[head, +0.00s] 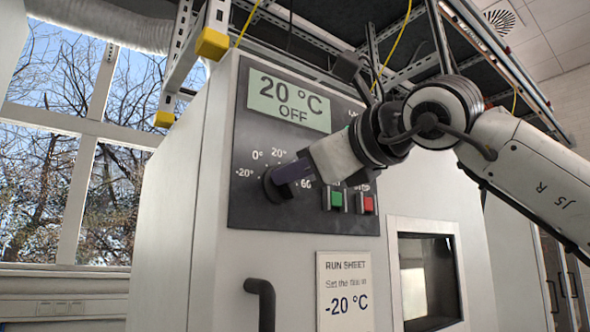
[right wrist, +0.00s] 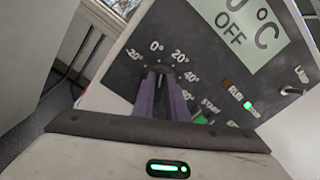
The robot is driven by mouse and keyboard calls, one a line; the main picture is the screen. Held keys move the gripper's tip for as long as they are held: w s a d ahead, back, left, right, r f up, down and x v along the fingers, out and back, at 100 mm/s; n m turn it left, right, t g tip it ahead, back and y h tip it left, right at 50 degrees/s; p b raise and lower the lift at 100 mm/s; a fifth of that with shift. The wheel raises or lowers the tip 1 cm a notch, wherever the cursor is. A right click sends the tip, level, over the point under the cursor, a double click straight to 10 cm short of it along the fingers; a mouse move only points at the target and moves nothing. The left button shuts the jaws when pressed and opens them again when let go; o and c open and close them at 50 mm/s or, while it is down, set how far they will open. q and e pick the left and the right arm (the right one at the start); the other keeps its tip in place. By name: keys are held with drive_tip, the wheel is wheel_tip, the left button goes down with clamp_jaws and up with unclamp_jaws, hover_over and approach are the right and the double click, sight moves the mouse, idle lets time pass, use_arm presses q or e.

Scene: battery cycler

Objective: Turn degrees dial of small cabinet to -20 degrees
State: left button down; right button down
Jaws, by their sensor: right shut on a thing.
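The small cabinet (head: 170,215) has a dark control panel (head: 245,200) with a display (head: 290,100) reading 20 °C and OFF. The degrees dial (head: 272,190) is a dark round knob at the panel's lower left, with marks from -20° through 0° and 20° up to 60. My right gripper (head: 285,178) reaches in from the right and is shut on the dial. In the right wrist view its purple fingers (right wrist: 162,97) cover most of the dial, below the 0° and 20° marks. My left gripper is not in view.
A green button (head: 336,199) and a red button (head: 365,204) sit right of the dial. A run sheet (head: 345,290) below reads -20 °C. A black handle (head: 262,300) sticks out beside it. A metal frame with yellow corners (head: 212,44) hangs above.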

use_arm(q)
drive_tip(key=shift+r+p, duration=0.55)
drive_tip(key=shift+p, duration=0.05)
use_arm(e)
drive_tip(key=shift+s+a+f+n, duration=0.1)
drive_tip(key=shift+f+n, duration=0.05)
drive_tip(key=shift+n, duration=1.5)
drive_tip(key=shift+s+a+f+n, duration=0.1)
drive_tip(key=shift+f+n, duration=0.05)
drive_tip(key=shift+n, duration=1.45)
drive_tip(key=shift+a+f+n, duration=0.1)
drive_tip(key=shift+f+n, duration=0.05)
drive_tip(key=shift+n, duration=1.5)
drive_tip(key=c, duration=1.8)
unclamp_jaws()
drive_tip(key=shift+o, duration=0.2)
